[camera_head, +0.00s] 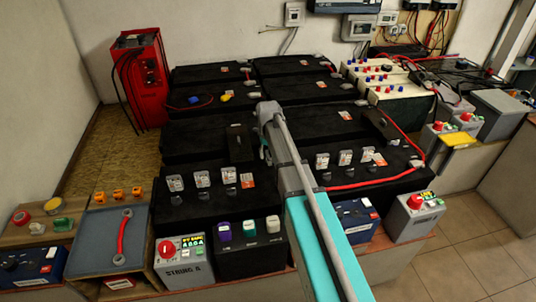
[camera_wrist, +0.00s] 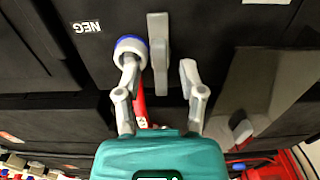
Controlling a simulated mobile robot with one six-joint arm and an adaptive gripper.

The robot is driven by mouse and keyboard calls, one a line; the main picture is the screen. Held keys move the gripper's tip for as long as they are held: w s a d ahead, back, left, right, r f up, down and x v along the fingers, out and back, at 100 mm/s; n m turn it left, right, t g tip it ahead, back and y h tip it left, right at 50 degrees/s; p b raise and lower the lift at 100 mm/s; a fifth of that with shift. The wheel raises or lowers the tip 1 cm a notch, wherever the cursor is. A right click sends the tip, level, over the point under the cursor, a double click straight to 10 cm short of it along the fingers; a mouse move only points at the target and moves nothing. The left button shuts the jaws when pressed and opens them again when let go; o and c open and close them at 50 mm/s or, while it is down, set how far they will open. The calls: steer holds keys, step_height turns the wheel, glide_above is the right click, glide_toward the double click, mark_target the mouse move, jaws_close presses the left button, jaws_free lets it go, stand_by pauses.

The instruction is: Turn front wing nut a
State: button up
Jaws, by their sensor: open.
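In the wrist view, a grey flat upright piece (camera_wrist: 158,52), which looks like a wing nut's wing, stands on a black battery top (camera_wrist: 95,62). No letter marks it, so I cannot tell if it is front wing nut a. My gripper (camera_wrist: 159,66) is open, with one finger on each side of the grey piece's lower end. The left fingertip overlaps a round blue-and-white terminal (camera_wrist: 130,46) just left of it; I cannot tell if they touch. The right finger is apart from the grey piece. In the head view my arm hides most of the gripper.
A white NEG label (camera_wrist: 87,27) lies left of the terminal. A red cable (camera_wrist: 140,108) runs below it between my fingers. In the head view, black batteries fill the bench, a red charger (camera_head: 140,75) stands at back left, and a grey Strung A box (camera_head: 183,262) is in front.

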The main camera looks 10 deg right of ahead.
jaws_close()
steer(key=shift+n, duration=0.3)
steer(key=n, duration=1.3)
steer(key=shift+n, duration=2.2)
